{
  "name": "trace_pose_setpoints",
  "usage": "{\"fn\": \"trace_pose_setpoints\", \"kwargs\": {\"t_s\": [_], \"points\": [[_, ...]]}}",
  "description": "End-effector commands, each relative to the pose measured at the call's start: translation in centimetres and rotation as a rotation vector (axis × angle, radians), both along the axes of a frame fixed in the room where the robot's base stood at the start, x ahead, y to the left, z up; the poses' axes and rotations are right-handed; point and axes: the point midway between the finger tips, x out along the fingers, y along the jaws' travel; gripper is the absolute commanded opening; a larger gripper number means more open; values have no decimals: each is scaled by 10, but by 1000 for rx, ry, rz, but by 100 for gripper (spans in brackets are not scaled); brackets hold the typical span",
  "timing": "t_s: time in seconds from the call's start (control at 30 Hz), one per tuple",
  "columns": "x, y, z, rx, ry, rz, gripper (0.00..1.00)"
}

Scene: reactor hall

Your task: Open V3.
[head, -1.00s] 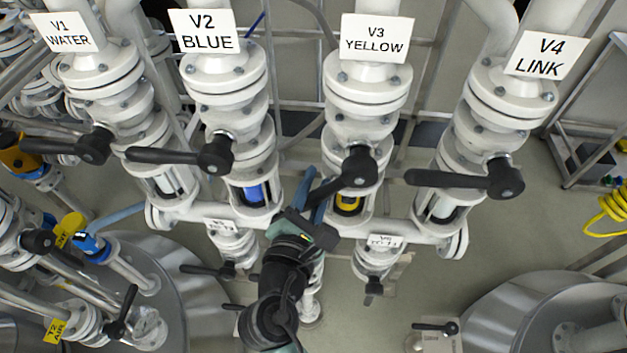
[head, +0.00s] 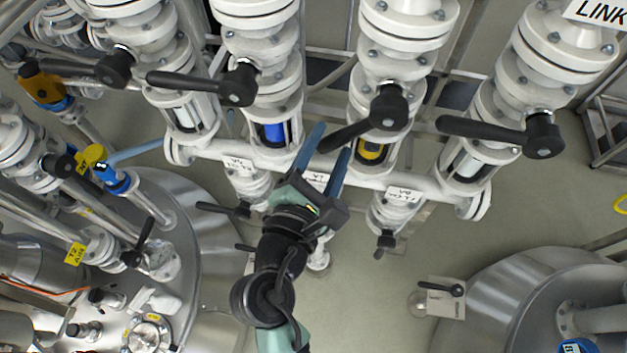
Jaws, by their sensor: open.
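V3's black lever (head: 355,128) sits on the third white valve (head: 405,45) from the left, above a sight glass with a yellow band (head: 371,151). The lever slants down and left from its hub, steeper than its neighbours. V3's name plate is out of the picture now. My gripper (head: 333,138) is open, its two blue fingers pointing up beside the lever's free end. The lever's tip appears between the fingers; I cannot tell whether they touch it.
The lever of V2 (head: 200,84) lies to the left and the lever of V4 (head: 485,130) to the right, both nearly level. A white cross pipe (head: 430,186) runs below the sight glasses. Smaller valves hang under it. Steel tanks (head: 540,290) stand at lower right and left.

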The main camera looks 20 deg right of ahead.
Motion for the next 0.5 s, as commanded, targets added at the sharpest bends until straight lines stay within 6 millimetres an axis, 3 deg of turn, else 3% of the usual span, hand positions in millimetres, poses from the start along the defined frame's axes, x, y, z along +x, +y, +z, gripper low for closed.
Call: {"fn": "trace_pose_setpoints", "kwargs": {"t_s": [0.2,0.5], "points": [[-34,34,2,0,1,4,58],[-55,54,9,0,2,0,58]]}}
